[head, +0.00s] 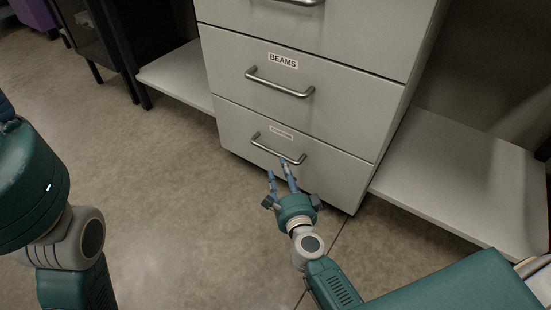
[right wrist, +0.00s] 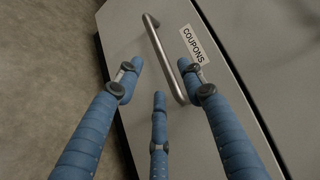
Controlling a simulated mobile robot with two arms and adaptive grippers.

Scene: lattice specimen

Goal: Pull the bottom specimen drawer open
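The bottom drawer (head: 330,172) is the lowest of a grey cabinet and sits flush with the front. Its metal bar handle (head: 278,149) shows below a small label. In the right wrist view the label (right wrist: 193,44) reads COUPONS, and the handle (right wrist: 165,58) runs diagonally just beyond my fingers. My right gripper (head: 281,176) is in front of the drawer, near the right part of the handle, with its blue fingers spread. Nothing is between them, and I cannot tell whether a fingertip touches the bar. My left arm shows at the left edge; its fingers are not clearly visible.
Above is a drawer labelled BEAMS (head: 300,97) with its own handle (head: 280,83), shut. White low shelves stand on the left (head: 180,77) and on the right (head: 460,170) of the cabinet. The floor (head: 170,200) in front is clear.

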